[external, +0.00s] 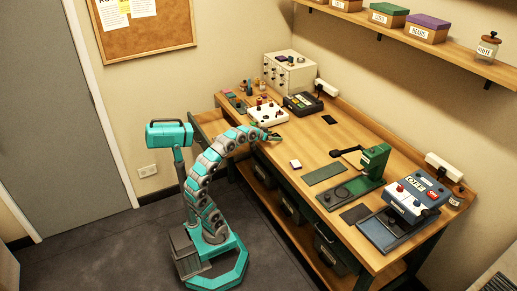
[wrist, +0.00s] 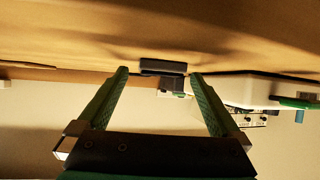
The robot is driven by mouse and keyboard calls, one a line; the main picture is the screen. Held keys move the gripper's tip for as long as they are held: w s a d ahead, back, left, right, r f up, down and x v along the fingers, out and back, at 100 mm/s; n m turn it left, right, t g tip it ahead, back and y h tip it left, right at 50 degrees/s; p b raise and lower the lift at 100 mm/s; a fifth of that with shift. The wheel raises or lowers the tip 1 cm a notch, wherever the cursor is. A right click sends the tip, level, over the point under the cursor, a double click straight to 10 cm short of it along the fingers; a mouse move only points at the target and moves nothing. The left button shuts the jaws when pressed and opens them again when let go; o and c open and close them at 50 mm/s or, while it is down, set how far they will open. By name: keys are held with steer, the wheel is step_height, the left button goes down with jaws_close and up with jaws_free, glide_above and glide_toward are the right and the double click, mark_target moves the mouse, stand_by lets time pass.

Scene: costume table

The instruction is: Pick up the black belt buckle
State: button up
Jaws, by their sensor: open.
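My gripper (wrist: 158,72) is open, its two green fingers spread apart, low over the workbench. In the wrist view, which is upside down, a small dark block (wrist: 163,66) lies on the tabletop between and just beyond the fingertips. It looks like the black belt buckle, but its shape is seen edge-on and I cannot make out details. No finger is clearly seen closed on it. In the external view my gripper (external: 274,137) is above the bench, in front of the white knobbed box, and the buckle cannot be made out there.
The white knobbed box (external: 268,113) is close by; it also shows in the wrist view (wrist: 262,88). A black device (external: 302,104) stands behind. A small white block (external: 295,163), a green mat (external: 324,173) and a green press (external: 374,162) are to the right. Bare wood lies between.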

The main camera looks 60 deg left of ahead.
steer(key=shift+w+f, duration=0.2)
steer(key=shift+w, duration=0.1)
steer(key=c, duration=1.3)
steer(key=shift+r, duration=0.15)
